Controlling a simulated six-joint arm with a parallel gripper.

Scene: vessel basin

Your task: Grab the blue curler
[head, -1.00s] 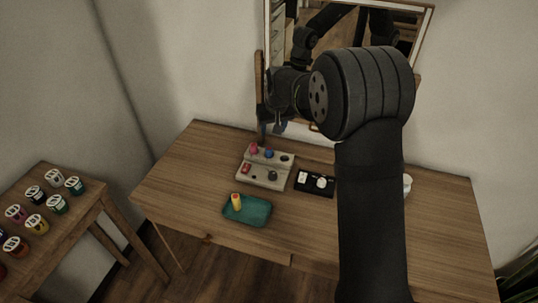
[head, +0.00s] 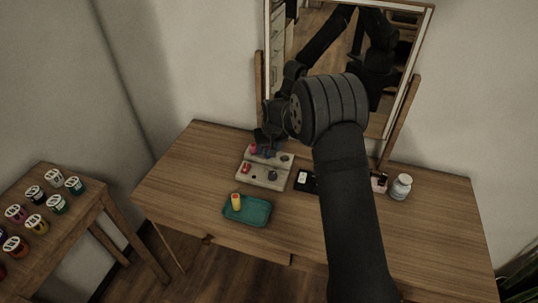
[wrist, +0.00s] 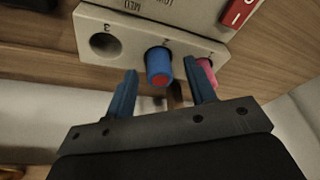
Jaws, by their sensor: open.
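The blue curler (wrist: 158,62) stands in a hole of the grey curler base (wrist: 98,22), its reddish end toward the wrist camera. My gripper (wrist: 161,68) is open, with a blue finger on either side of the curler. The curler looks to be between the fingertips, with gaps on both sides. In the head view my gripper (head: 268,145) is low over the back of the base (head: 262,178) and hides most or all of the blue curler. A pink curler (wrist: 207,74) stands in the neighbouring hole, partly behind the right finger.
An empty hole (wrist: 105,44) marked 3 and a red switch (wrist: 238,12) are on the base. A teal tray (head: 262,212) holds a yellow curler (head: 236,202). A mirror (head: 408,90) stands behind. A white bottle (head: 400,188) is at the right.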

